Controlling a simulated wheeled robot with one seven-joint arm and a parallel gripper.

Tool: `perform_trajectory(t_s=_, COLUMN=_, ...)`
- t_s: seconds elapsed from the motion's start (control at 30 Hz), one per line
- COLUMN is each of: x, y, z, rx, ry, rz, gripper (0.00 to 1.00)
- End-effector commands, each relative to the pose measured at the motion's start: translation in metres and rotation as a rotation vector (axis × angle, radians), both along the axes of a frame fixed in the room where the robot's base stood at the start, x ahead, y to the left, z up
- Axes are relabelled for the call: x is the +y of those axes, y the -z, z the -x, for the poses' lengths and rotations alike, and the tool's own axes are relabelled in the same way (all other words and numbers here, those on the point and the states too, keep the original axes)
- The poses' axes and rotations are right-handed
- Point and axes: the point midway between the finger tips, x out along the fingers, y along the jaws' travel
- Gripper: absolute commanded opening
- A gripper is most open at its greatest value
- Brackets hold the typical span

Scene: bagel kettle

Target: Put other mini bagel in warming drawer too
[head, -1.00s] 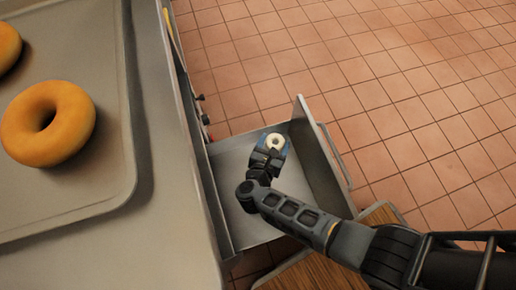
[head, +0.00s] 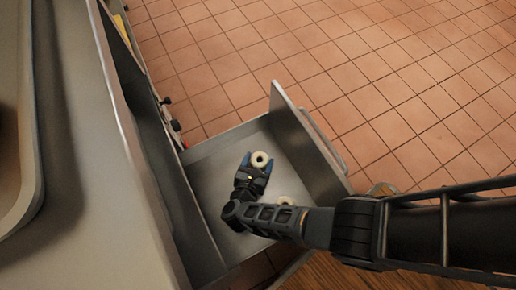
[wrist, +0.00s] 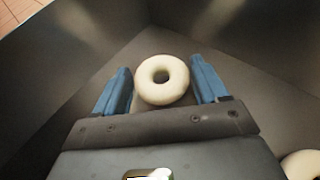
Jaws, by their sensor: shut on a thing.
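My gripper (head: 258,165), with blue fingers, is shut on a pale mini bagel (head: 260,159) over the open warming drawer (head: 222,150). In the wrist view the held mini bagel (wrist: 162,80) lies between the two fingers (wrist: 161,88), with the drawer's walls and corner around it. Its height above the drawer floor is hard to tell. A second pale mini bagel (head: 285,201) lies in the drawer, partly hidden behind my arm. It also shows cut off at the lower right of the wrist view (wrist: 302,165).
A steel counter (head: 95,190) with a tray (head: 36,150) stands at the left, beside the drawer. The drawer's front panel (head: 310,135) rises on the right. Tiled floor (head: 400,80) beyond it is clear.

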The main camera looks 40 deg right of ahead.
Motion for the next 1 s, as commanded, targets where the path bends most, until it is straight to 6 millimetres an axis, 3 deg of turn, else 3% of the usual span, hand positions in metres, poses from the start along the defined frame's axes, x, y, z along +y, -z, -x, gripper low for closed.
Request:
perform_trajectory(t_s=0.1, x=-0.0002, y=0.0107, z=-0.0009, rx=0.000, ry=0.000, rz=0.002, gripper=0.43)
perform_trajectory(t_s=0.43, x=0.0000, y=0.0114, z=-0.0009, rx=0.000, ry=-0.001, rz=0.001, gripper=0.43)
perform_trajectory(t_s=0.47, x=-0.0001, y=0.0121, z=-0.0006, rx=0.000, ry=-0.001, rz=0.001, gripper=0.74)
perform_trajectory(t_s=0.5, x=-0.0002, y=0.0119, z=-0.0003, rx=-0.001, ry=0.000, rz=0.001, gripper=0.77)
perform_trajectory(t_s=0.73, x=-0.0002, y=0.0119, z=-0.0004, rx=-0.001, ry=0.000, rz=0.001, gripper=0.98)
perform_trajectory(t_s=1.0, x=-0.0003, y=0.0112, z=-0.0003, rx=-0.001, ry=0.000, rz=-0.001, gripper=0.98)
